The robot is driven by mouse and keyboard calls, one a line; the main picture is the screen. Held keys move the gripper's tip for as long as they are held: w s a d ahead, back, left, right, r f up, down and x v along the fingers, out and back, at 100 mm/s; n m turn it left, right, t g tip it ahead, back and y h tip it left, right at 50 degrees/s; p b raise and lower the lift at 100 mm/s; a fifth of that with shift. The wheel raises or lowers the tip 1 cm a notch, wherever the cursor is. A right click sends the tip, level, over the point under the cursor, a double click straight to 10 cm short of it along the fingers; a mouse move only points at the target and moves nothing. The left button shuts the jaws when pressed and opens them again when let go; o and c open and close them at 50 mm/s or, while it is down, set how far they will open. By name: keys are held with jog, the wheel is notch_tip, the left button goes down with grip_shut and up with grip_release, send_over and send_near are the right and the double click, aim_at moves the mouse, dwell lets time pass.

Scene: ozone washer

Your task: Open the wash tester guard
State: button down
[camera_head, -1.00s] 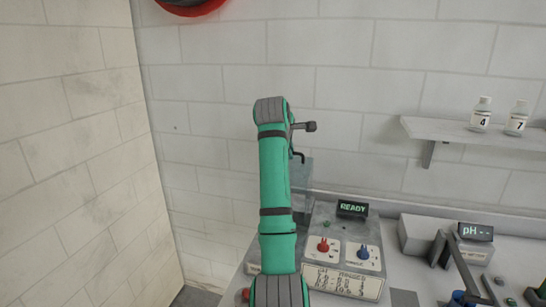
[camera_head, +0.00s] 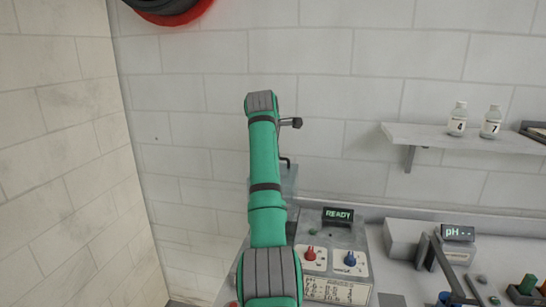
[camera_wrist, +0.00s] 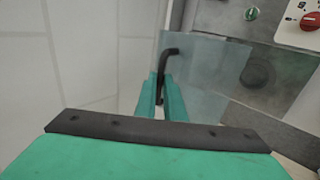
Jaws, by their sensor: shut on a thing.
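The wash tester (camera_head: 335,240) stands on the bench with a lit READY display (camera_head: 338,214), a red knob and a blue knob. Its clear guard (camera_wrist: 205,65) shows as a see-through bluish panel in the wrist view, and a small part of it (camera_head: 290,178) shows beside my arm in the head view. The guard has a dark bent handle (camera_wrist: 170,51). My gripper (camera_wrist: 167,100) is shut on this handle, with its green fingers on either side. In the head view my arm hides the fingers and most of the guard.
A pH meter (camera_head: 458,233) stands to the right on the bench. A wall shelf (camera_head: 455,140) holds two small bottles marked 4 and 7. A side wall (camera_head: 60,150) rises at the left. A red and black round object (camera_head: 170,8) hangs high up.

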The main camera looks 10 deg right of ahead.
jog(key=shift+w+a+r, duration=0.15)
jog(key=shift+a+r, duration=0.3)
jog(key=shift+r, duration=0.1)
jog(key=c, duration=1.8)
grip_release()
jog(key=shift+c, duration=0.2)
jog(key=shift+d+f, duration=0.15)
jog(key=shift+f, duration=0.1)
jog(key=v, duration=1.1)
jog(key=shift+s+d, duration=0.2)
